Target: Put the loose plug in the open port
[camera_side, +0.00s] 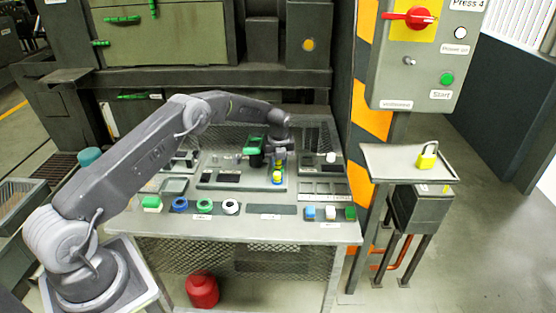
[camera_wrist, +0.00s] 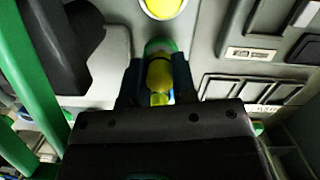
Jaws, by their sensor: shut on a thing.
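My gripper (camera_side: 278,162) is over the right part of the bench in the side view, pointing down. In the wrist view my gripper (camera_wrist: 155,82) has its two dark fingers closed on a small yellow part with green and blue showing around it, likely the plug (camera_wrist: 159,75). In the side view the plug (camera_side: 277,179) shows as yellow and blue just below the fingers. A yellow round thing with a pale rim (camera_wrist: 164,6) lies just ahead of the fingers in the wrist view. I cannot make out the open port, nor whether the plug touches anything.
A green-topped black part (camera_side: 255,145) stands close left of my gripper. Coloured rings (camera_side: 204,206) and small blocks (camera_side: 330,213) line the bench's front. Recessed trays (camera_side: 323,190) lie to the right.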

